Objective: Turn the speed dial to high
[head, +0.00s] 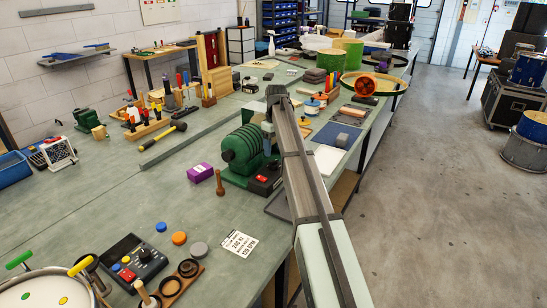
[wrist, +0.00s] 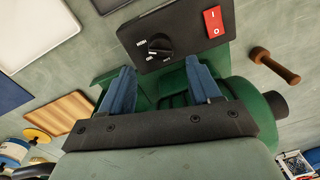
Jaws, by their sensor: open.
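The speed dial (wrist: 159,47) is a small round black knob with a white mark, on a black control panel (wrist: 180,28) in the wrist view. Small white labels surround it; the upper left one seems to read HIGH. The mark seems to point left, but its exact setting is hard to read. A red rocker switch (wrist: 214,21) sits right of the dial. The panel belongs to a green motor machine (head: 241,150). My gripper (wrist: 162,74) is open and empty, its blue fingers apart. In the picture the dial is just above the gap between the fingertips, with no visible contact.
A wooden pestle-like tool (wrist: 275,65) stands beside the machine, near a purple box (head: 200,173). A white tray (head: 327,158) and a wooden slatted board (wrist: 58,113) lie on the other side. A mallet (head: 163,134) lies further left. The bench between is mostly clear.

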